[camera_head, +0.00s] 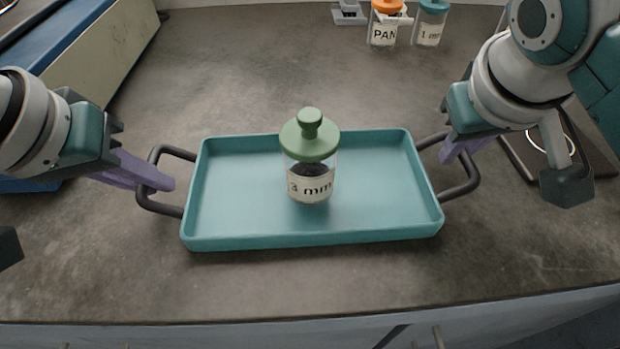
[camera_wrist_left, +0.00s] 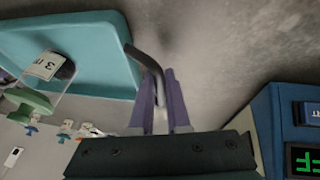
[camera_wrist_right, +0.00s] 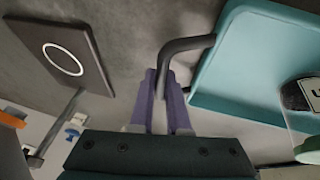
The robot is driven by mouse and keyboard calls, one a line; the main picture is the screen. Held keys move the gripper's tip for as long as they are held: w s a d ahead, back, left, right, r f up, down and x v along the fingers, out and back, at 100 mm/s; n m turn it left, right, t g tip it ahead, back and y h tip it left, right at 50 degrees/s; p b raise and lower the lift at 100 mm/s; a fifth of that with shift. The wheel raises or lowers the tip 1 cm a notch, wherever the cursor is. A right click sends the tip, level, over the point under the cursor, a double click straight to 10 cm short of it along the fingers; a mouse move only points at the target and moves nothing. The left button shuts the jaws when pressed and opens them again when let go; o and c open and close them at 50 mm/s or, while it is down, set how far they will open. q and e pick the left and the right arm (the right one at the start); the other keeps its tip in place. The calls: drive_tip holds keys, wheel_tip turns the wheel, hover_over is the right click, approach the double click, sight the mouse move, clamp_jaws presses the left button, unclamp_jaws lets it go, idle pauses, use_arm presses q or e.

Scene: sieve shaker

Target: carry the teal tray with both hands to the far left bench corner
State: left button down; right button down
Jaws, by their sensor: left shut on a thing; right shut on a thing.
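The teal tray (camera_head: 235,185) lies near the front of the bench in the head view, with a dark handle at each end. A clear jar with a green knobbed lid (camera_head: 310,150), labelled "3 mm", stands upright in it, a little right of the middle. My left gripper (camera_head: 160,182) is shut on the left handle; the left wrist view shows its purple fingers (camera_wrist_left: 161,100) around the bar. My right gripper (camera_head: 453,155) is shut on the right handle, also seen in the right wrist view (camera_wrist_right: 163,95). Whether the tray touches the bench is hard to tell.
A blue and cream machine (camera_head: 100,50) stands at the far left. An orange-lidded "PAN" jar (camera_head: 384,25) and a teal-lidded "1 mm" jar (camera_head: 430,25) stand at the back. A dark plate with a white ring (camera_wrist_right: 62,55) lies at the right. The bench behind the tray is clear.

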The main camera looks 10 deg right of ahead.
use_arm(q)
drive_tip(key=shift+r, duration=0.15)
use_arm(e)
drive_tip(key=shift+r, duration=0.15)
